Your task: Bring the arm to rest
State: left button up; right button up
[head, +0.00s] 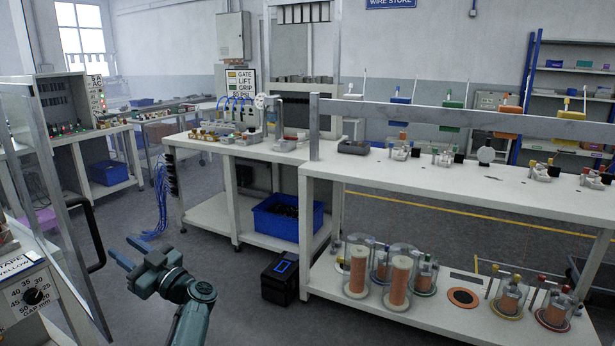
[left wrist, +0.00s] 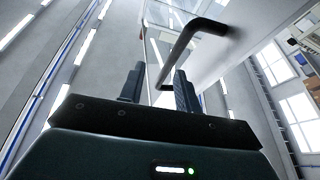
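My left gripper (head: 122,247) is at the lower left of the head view, above the grey floor and apart from the benches. In the left wrist view its two dark fingers (left wrist: 160,72) stand apart with nothing held between them. The left wrist view faces up towards the ceiling lights and windows. My right gripper is in neither view.
A glass-panelled frame with a black handle (head: 95,240) is left of my gripper; the dark handle (left wrist: 190,38) also shows beyond the fingers. A white workbench (head: 450,190) with copper coils below is at right. A blue bin (head: 287,222) sits under another bench.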

pick_arm(q)
jog(key=s+d+f+m+t+h+p, duration=0.1)
jog(key=s+d+f+m+t+h, duration=0.55)
jog(key=f+m+h, duration=0.3)
jog(key=s+d+f+m+t+h, duration=0.55)
jog(key=d+f+m+h, duration=0.25)
jog(key=h, duration=0.3)
jog(key=s+d+f+g+h, duration=0.1)
jog(key=s+d+f+g, duration=0.1)
jog(key=s, duration=0.5)
jog(key=s+d+f+g+h, duration=0.1)
jog(key=s+d+f+g, duration=0.2)
jog(key=s+d, duration=0.2)
jog(key=s+d+f+g+h, duration=0.2)
jog(key=s+d+g, duration=0.1)
jog(key=s, duration=0.6)
jog(key=shift+d+f+m+g, duration=0.15)
jog(key=shift+d+m+g, duration=0.15)
jog(key=shift+m, duration=0.15)
